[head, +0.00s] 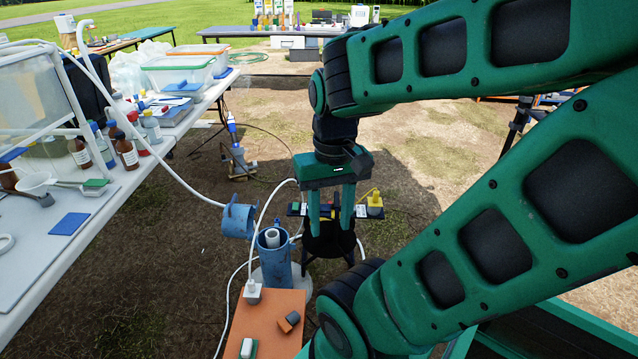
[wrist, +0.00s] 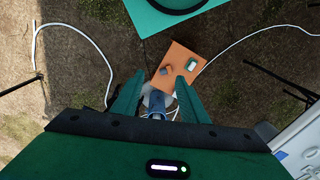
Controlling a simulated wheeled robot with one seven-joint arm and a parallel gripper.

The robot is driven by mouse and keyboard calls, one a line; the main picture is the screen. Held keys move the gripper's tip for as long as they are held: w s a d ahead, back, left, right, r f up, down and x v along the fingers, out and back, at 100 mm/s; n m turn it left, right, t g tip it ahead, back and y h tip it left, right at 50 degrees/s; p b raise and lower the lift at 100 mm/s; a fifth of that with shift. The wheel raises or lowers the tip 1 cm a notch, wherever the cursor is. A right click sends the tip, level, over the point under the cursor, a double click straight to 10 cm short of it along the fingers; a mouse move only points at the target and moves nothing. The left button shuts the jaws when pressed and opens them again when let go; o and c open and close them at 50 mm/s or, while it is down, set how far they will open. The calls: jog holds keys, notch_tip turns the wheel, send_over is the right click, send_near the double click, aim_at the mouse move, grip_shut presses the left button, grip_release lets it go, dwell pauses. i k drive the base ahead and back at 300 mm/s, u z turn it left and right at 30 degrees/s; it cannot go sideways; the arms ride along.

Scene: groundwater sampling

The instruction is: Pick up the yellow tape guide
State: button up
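A small yellow piece (head: 375,203), which looks like the yellow tape guide, sits at the right end of a dark tray on a black stand (head: 328,243) in the head view. A thin yellow strand or arm reaches from its top. My gripper (head: 331,228) points down in front of the stand, left of the yellow piece and apart from it. Its two green fingers are spread with nothing visibly held. Another bit of yellow shows between them, partly hidden. In the wrist view my gripper (wrist: 160,80) is also open, and no yellow piece shows there.
A blue well pipe (head: 275,262) with a hinged blue cap (head: 239,220) stands left of the stand. An orange board (head: 272,318) holds small items in front. A white table (head: 62,262) with bottles runs along the left. Pale hoses and cords cross the ground.

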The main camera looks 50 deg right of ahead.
aim_at(373, 201)
jog(key=z, duration=1.25)
jog(key=i, duration=0.1)
jog(key=z, duration=2.05)
jog(key=i, duration=1.05)
